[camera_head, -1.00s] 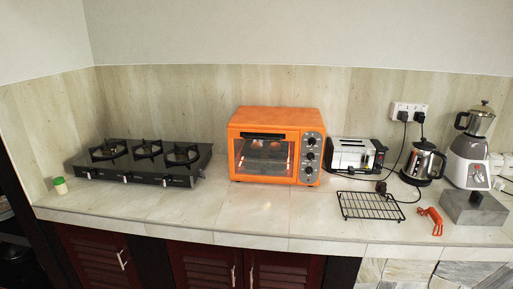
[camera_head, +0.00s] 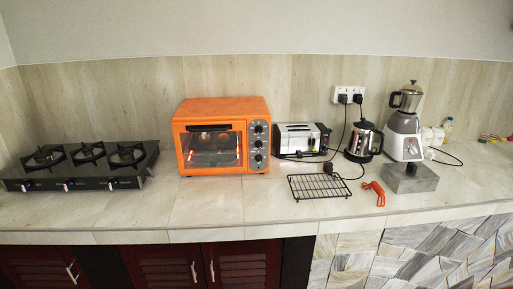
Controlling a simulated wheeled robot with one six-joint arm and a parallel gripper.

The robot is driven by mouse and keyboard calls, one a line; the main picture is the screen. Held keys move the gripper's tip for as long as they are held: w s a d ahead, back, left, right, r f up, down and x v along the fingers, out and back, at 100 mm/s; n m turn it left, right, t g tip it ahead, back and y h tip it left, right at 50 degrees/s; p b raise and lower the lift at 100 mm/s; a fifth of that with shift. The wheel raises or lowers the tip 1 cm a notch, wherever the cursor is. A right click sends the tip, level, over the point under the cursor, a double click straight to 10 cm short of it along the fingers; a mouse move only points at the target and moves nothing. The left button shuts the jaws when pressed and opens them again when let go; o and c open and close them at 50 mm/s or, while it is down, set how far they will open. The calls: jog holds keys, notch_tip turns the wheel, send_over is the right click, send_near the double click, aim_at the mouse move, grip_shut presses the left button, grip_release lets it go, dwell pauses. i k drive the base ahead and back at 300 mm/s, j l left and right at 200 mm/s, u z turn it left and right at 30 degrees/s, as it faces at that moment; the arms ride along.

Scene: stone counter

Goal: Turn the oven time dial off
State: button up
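The orange oven (camera_head: 221,103) stands on the counter, left of the middle of the picture, with its glass door (camera_head: 212,148) closed. A dark, lit interior shows through the glass. My gripper is not in view.
A black gas stove (camera_head: 84,165) is left of the oven. A toaster (camera_head: 296,139), wire rack (camera_head: 320,186), kettle (camera_head: 364,143), red object (camera_head: 375,191), blender (camera_head: 404,130) and grey block (camera_head: 410,179) are to the right. The counter (camera_head: 205,208) before the oven is clear.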

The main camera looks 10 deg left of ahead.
aim_at(259, 158)
jog(key=i+j+z, duration=0.1)
jog(key=i+j, duration=0.15)
jog(key=i+j+z, duration=0.1)
jog(key=i+j, duration=0.15)
jog(key=i+j+z, duration=0.15)
jog(key=j, duration=0.25)
jog(key=i+j+z, duration=0.1)
jog(key=i+j, duration=0.2)
jog(key=i+j+z, duration=0.1)
jog(key=j, duration=0.35)
jog(key=i+j+z, duration=0.1)
jog(key=i+j, duration=0.15)
jog(key=j, duration=0.15)
